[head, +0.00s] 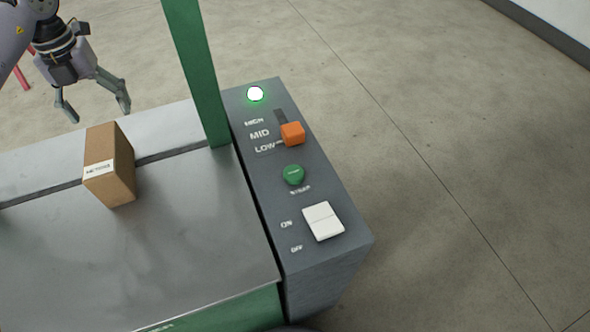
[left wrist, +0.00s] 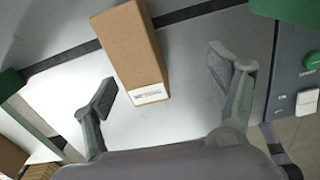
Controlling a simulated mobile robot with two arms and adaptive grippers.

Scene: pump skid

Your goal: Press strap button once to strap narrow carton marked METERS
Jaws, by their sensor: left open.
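The narrow brown carton (head: 112,160) stands on the metal table of the strapping machine (head: 150,250), its white label reading METERS. It also shows in the left wrist view (left wrist: 134,50), beyond and between my fingers, not touching them. The green strap button (head: 293,174) sits on the grey control panel, between the orange slider and the white switch; part of it shows in the left wrist view (left wrist: 311,60). My left gripper (head: 97,108) is open and empty, above the far side of the table behind the carton. My right gripper is not in view.
The panel holds a lit white-green lamp (head: 255,94), an orange slider (head: 292,133) near LOW, and a white ON/OFF rocker (head: 323,221). A green upright post (head: 197,75) rises between the carton and the panel. Open floor lies to the right.

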